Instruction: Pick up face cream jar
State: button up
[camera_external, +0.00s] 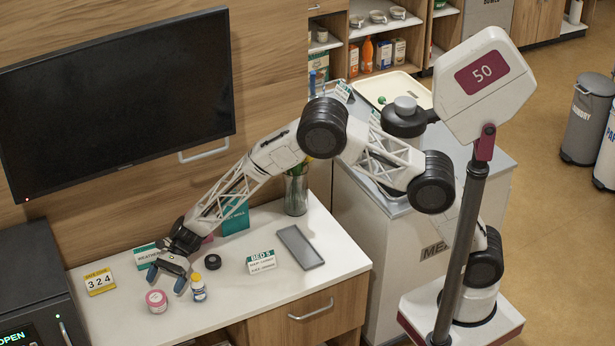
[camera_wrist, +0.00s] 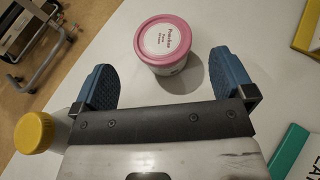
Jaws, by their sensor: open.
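The face cream jar (camera_external: 156,301) is small and white with a pink lid, and stands upright on the white counter near its front left. In the wrist view the jar (camera_wrist: 163,43) shows a label on its lid, too small to read fully. My gripper (camera_external: 167,278) is low over the counter just behind the jar, with its blue fingers apart. In the wrist view the gripper (camera_wrist: 163,66) is open and empty. The jar lies just beyond the fingertips, roughly centred between them, and appears untouched.
A white bottle with a yellow cap (camera_external: 198,288) stands close beside the right finger; its cap (camera_wrist: 33,132) shows at the wrist view's left. A black round item (camera_external: 213,262), a bed sign (camera_external: 262,262), a grey tray (camera_external: 299,247) and a yellow number card (camera_external: 100,281) are nearby.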

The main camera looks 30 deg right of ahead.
aim_at(157, 294)
jog(key=shift+s+a+f, duration=0.25)
jog(key=shift+s+a, duration=0.05)
jog(key=shift+a, duration=0.1)
jog(key=shift+x, duration=2.6)
jog(key=c, duration=1)
jog(key=shift+r, duration=5)
